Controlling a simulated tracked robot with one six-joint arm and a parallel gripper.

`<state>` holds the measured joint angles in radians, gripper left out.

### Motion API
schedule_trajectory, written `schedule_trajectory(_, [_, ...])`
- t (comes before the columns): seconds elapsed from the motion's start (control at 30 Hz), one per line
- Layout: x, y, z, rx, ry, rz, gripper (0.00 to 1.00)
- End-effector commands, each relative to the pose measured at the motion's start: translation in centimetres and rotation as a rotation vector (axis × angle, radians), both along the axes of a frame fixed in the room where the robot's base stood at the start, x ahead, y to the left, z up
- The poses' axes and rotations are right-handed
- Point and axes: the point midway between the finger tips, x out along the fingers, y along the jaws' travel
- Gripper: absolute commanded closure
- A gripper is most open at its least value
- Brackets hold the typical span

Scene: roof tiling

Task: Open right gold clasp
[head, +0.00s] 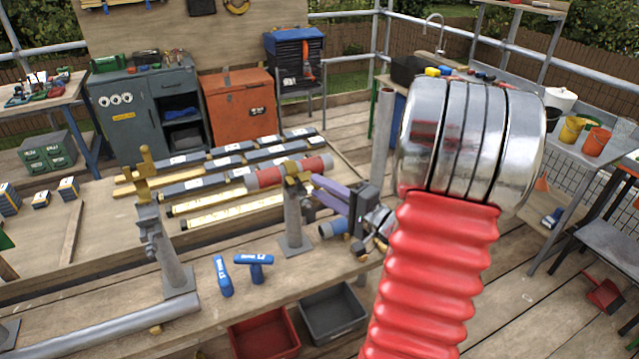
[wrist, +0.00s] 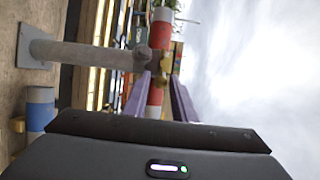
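The right gold clasp (head: 297,170) sits on top of a grey post (head: 294,215) at the middle of the bench. A red and white pipe (head: 265,178) lies through it. In the wrist view the clasp (wrist: 163,62) shows small, with the pipe (wrist: 162,16) crossing it. Whether its latch is fastened is too small to tell. My gripper (head: 314,188) is just right of the clasp, its purple fingers pointing at it. In the wrist view the fingers (wrist: 160,84) are apart, with nothing held between them. Contact with the clasp cannot be told.
Another gold clasp (head: 145,162) stands upright on the left post (head: 174,265). Blue-handled tools (head: 223,277) lie on the bench front. A red bin (head: 265,335) and a grey bin (head: 333,312) sit below its edge. Grey bars and yellow levels (head: 225,208) lie behind the posts.

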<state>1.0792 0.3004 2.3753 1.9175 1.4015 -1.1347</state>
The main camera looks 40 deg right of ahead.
Motion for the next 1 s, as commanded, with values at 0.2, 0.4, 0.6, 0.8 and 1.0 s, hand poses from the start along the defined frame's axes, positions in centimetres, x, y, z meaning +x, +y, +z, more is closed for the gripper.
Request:
schedule_trajectory(0.2, [2.0,0.2,0.0,0.0,0.0,0.0,0.76])
schedule_trajectory(0.4, [2.4,0.2,0.0,0.0,0.0,-0.001,0.76])
schedule_trajectory(0.6, [2.4,0.2,0.0,0.0,0.0,-0.001,0.77])
schedule_trajectory(0.8, [2.4,0.2,0.0,0.0,0.0,-0.001,0.91])
schedule_trajectory(1.0, [2.4,0.2,-0.1,0.001,0.001,-0.001,1.0])
